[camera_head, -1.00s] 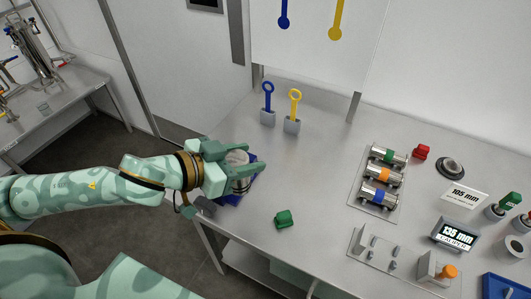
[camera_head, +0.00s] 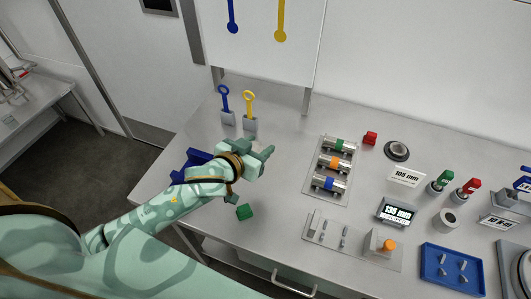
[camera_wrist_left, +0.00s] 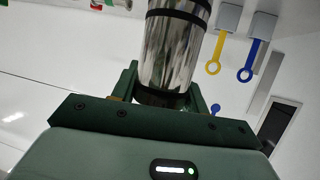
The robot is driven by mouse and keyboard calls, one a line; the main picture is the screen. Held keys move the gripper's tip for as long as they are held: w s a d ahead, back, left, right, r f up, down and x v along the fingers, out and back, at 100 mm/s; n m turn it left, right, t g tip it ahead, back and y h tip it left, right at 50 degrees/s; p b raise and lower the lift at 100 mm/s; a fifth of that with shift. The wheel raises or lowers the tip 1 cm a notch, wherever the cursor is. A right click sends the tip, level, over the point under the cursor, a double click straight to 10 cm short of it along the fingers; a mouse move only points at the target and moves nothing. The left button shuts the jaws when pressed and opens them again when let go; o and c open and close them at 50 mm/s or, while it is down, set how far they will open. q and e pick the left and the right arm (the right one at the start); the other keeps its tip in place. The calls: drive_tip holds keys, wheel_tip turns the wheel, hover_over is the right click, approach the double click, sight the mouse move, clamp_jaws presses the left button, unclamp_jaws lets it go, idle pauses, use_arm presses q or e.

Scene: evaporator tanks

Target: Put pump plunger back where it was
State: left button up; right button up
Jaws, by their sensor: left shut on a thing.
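My left gripper (camera_head: 264,149) is above the table, right of the blue holder (camera_head: 192,163). In the left wrist view its fingers are shut on a shiny metal cylinder with black bands (camera_wrist_left: 172,52), which I take to be the pump plunger. The cylinder stands out from between the fingers, and its far end is cut off by the picture's top edge. In the head view the gripper mostly hides it. My right gripper is not in view.
A plate (camera_head: 343,141) at the centre right bears metal cylinders with green, orange and blue bands. Blue and yellow ring-handled tools (camera_head: 249,102) stand behind. A pinned plate (camera_head: 315,241) and blue tray (camera_head: 428,277) are at right.

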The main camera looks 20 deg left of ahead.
use_arm(q)
drive_tip(key=shift+w+a+f+b, duration=0.35)
drive_tip(key=shift+w+f+b, duration=0.2)
drive_tip(key=shift+w+f, duration=0.9)
drive_tip(key=shift+w+a+f+b, duration=0.5)
drive_tip(key=shift+w+f, duration=0.5)
drive_tip(key=shift+f, duration=0.9)
drive_tip(key=shift+w+a+f+b, duration=0.25)
drive_tip(key=shift+w+f+b, duration=0.4)
drive_tip(key=shift+w+f, duration=0.8)
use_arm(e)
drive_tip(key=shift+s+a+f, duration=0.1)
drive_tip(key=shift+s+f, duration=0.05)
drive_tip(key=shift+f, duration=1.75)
use_arm(q)
drive_tip(key=shift+s+f, duration=0.25)
drive_tip(key=shift+f, duration=0.1)
drive_tip(key=o, duration=1.4)
drive_tip(key=shift+f, duration=0.1)
